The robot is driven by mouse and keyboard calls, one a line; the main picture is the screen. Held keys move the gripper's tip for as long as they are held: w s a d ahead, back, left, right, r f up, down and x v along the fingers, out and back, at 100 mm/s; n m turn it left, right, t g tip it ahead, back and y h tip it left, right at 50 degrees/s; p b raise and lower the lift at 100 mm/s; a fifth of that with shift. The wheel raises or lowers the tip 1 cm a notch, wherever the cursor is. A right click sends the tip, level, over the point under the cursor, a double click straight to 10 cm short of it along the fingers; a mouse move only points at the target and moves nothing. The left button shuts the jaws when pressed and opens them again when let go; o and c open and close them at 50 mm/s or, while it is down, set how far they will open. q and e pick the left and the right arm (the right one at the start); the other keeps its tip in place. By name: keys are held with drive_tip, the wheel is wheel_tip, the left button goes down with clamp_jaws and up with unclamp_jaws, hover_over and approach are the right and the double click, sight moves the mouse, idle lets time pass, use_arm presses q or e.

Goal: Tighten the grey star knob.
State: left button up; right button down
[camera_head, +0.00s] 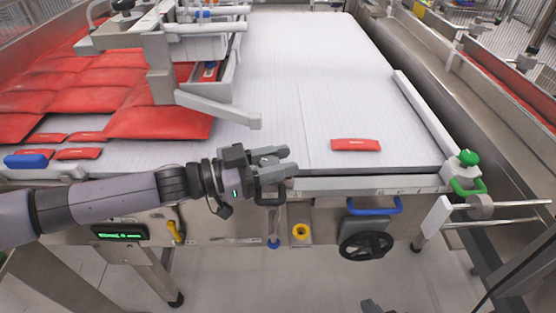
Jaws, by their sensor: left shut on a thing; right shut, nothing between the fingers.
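My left gripper (280,162) is at the front edge of the white conveyor belt, near the middle of the camera_head view. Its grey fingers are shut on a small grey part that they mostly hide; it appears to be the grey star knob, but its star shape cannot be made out. Only dark tips of my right gripper (372,306) show at the bottom edge, shut and empty, well below and to the right of the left gripper.
A red packet (356,145) lies on the belt (300,70); more red packets (160,122) lie at left. A grey picker arm (215,108) overhangs the belt.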

use_arm(q)
drive_tip(key=o, duration=1.1)
drive_tip(key=shift+c, duration=0.2)
drive_tip(key=shift+b+v, duration=0.3)
drive_tip(key=shift+v, duration=3.3)
drive_tip(key=shift+w, duration=0.1)
